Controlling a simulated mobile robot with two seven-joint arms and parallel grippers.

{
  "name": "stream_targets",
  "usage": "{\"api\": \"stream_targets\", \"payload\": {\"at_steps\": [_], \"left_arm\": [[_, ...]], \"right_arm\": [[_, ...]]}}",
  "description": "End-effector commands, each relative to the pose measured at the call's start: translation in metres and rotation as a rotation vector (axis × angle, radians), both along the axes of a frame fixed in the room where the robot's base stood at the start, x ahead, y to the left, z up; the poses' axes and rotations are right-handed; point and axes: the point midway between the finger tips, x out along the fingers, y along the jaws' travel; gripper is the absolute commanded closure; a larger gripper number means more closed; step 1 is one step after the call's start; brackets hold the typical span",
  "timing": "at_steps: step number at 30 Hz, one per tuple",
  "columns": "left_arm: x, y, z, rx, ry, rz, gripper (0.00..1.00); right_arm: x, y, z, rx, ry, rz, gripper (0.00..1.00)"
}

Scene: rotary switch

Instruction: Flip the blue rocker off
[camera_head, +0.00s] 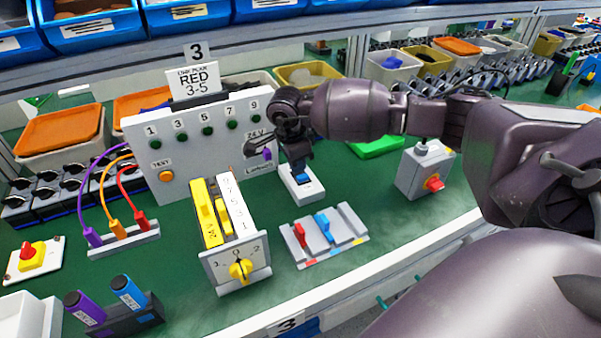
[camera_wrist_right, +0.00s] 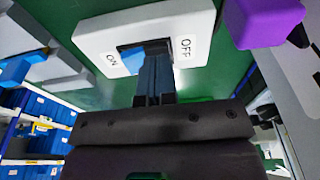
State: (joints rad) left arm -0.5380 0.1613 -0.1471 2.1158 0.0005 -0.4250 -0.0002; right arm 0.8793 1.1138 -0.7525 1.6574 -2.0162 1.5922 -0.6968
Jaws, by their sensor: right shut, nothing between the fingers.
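The blue rocker (camera_wrist_right: 131,62) sits in a white switch plate (camera_wrist_right: 95,38) marked ON at one end and OFF at the other. In the head view the white switch box (camera_head: 303,192) stands on the green bench. My right gripper (camera_head: 300,174) points down at the rocker with its fingers shut and empty. In the right wrist view its fingertips (camera_wrist_right: 156,48) overlap the rocker's OFF side and hide part of it; I cannot tell whether they touch. Blue shows on the ON side. My left gripper is not in view.
A grey panel (camera_head: 150,150) with a purple lever (camera_head: 267,154) stands close behind and left. A grey rack (camera_head: 345,232) with red and blue clips is in front. A grey box with a red knob (camera_head: 434,183) is to the right.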

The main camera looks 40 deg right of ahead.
Motion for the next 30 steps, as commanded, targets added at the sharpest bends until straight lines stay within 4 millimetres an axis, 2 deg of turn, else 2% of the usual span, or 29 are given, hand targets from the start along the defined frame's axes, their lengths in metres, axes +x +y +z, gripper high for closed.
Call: {"api": "stream_targets", "payload": {"at_steps": [5,30], "left_arm": [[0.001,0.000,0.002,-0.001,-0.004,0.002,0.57],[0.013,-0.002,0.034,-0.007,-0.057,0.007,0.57]], "right_arm": [[0.000,0.000,0.004,0.000,0.000,0.000,1.00],[0.000,0.000,0.058,0.000,-0.003,-0.001,1.00]]}}
